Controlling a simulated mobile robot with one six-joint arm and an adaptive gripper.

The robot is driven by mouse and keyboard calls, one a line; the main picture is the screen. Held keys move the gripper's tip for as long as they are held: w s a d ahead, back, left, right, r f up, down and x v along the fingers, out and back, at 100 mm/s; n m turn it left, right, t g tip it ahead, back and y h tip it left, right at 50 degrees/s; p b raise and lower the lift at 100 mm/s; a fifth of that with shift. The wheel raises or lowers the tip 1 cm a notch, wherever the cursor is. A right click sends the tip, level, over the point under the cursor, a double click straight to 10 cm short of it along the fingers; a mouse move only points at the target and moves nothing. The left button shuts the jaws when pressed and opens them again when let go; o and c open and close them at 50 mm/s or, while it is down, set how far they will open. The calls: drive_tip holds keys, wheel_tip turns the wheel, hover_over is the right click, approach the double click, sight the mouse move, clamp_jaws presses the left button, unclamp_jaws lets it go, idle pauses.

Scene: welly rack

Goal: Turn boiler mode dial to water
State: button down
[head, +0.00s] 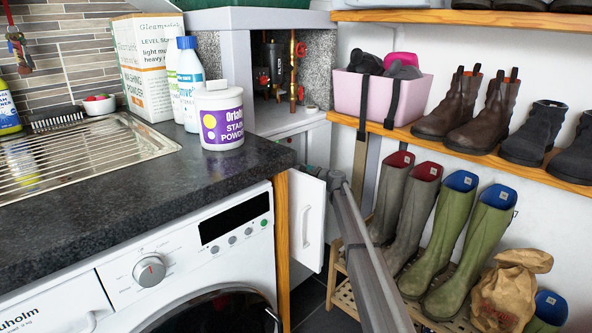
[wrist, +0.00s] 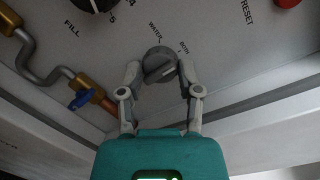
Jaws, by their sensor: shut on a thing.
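In the wrist view the boiler mode dial (wrist: 159,62) is a round grey knob with a raised grip bar, on a pale panel (wrist: 215,45). The printed words beside it look like WATER on its upper left and BOTH on its upper right. The grip bar lies aslant; which mark it points at I cannot tell for sure. My gripper (wrist: 161,68) has a fingertip on each side of the dial and is shut on it. In the head view my gripper and the dial are hidden behind the cabinet's open door (head: 307,220).
In the wrist view a brass pipe with a blue valve handle (wrist: 80,100) is left of my gripper. A FILL dial (wrist: 92,3) and a red button (wrist: 287,2) are above. In the head view a worktop (head: 120,185) and boot shelves (head: 470,158) flank my arm.

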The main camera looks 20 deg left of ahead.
drive_tip(key=shift+a, duration=0.1)
drive_tip(key=n+p, duration=0.1)
drive_tip(key=n, duration=0.4)
drive_tip(key=n+h+p, duration=0.1)
drive_tip(key=n, duration=0.4)
drive_tip(key=shift+s+a+r+n+t+h, duration=0.1)
drive_tip(key=shift+a+r+n+t+h, duration=0.1)
drive_tip(key=shift+n+t+h, duration=0.15)
drive_tip(key=shift+f, duration=0.1)
drive_tip(key=shift+c, duration=1.4)
unclamp_jaws()
drive_tip(key=shift+d, duration=0.1)
drive_tip(key=shift+d, duration=0.15)
